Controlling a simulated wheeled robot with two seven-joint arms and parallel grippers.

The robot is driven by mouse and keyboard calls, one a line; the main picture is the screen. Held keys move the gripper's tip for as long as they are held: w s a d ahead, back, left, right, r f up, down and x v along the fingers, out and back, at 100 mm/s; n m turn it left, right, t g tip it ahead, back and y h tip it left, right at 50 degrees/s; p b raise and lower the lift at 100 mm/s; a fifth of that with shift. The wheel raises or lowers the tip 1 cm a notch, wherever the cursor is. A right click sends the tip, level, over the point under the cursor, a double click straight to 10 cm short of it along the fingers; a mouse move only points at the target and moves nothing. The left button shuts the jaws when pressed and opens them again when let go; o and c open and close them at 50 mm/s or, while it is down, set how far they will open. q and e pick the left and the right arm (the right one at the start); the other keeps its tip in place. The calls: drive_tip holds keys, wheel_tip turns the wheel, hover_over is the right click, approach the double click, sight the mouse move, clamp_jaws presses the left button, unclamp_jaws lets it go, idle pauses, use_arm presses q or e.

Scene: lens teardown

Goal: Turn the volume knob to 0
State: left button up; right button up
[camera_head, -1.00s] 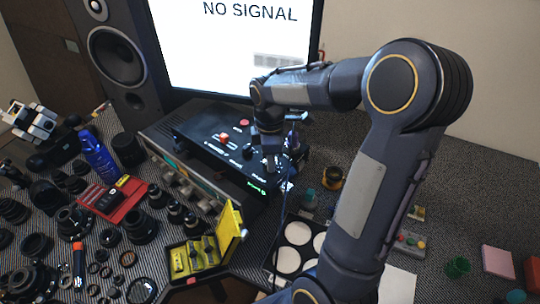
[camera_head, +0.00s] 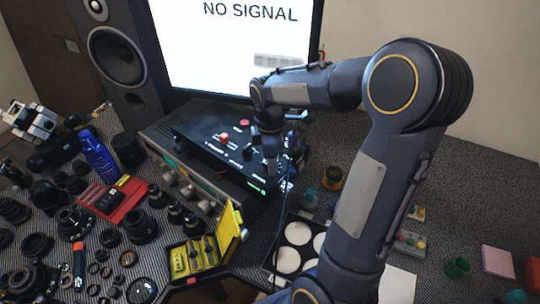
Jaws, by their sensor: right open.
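A black control box (camera_head: 205,143) with a red knob, a red button and several dark knobs on its top stands on a silver unit in front of the monitor. Its small labels are too small to read, so I cannot tell which knob is the volume knob or its setting. My right gripper (camera_head: 270,163) points down over the right part of the box's panel, with its jaws open. It hides part of the panel, and I cannot tell whether it touches a knob. My left gripper is not in view; a white jointed object (camera_head: 30,120) shows at the far left.
The monitor (camera_head: 235,50) reads "NO SIGNAL", with a speaker (camera_head: 118,55) to its left. Lens parts crowd the left of the table. A yellow case (camera_head: 195,255) stands in front of the box, and a tray of white discs (camera_head: 297,233) lies to its right.

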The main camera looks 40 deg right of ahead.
wheel_tip(320, 180, up, 8)
drive_tip(key=shift+f, duration=0.1)
idle(0.4)
idle(0.4)
drive_tip(key=s+a+f+m+t+y, duration=0.2)
drive_tip(key=s+a+m+t, duration=0.3)
drive_tip(key=s+a+m, duration=0.7)
drive_tip(key=s+m+y, duration=0.1)
drive_tip(key=s+m, duration=0.1)
drive_tip(key=s, duration=0.2)
drive_tip(key=shift+s+a+f+t+y, duration=0.15)
drive_tip(key=shift+s+a+t+y, duration=0.15)
drive_tip(key=shift+s+a+y, duration=0.1)
drive_tip(key=shift+d, duration=0.1)
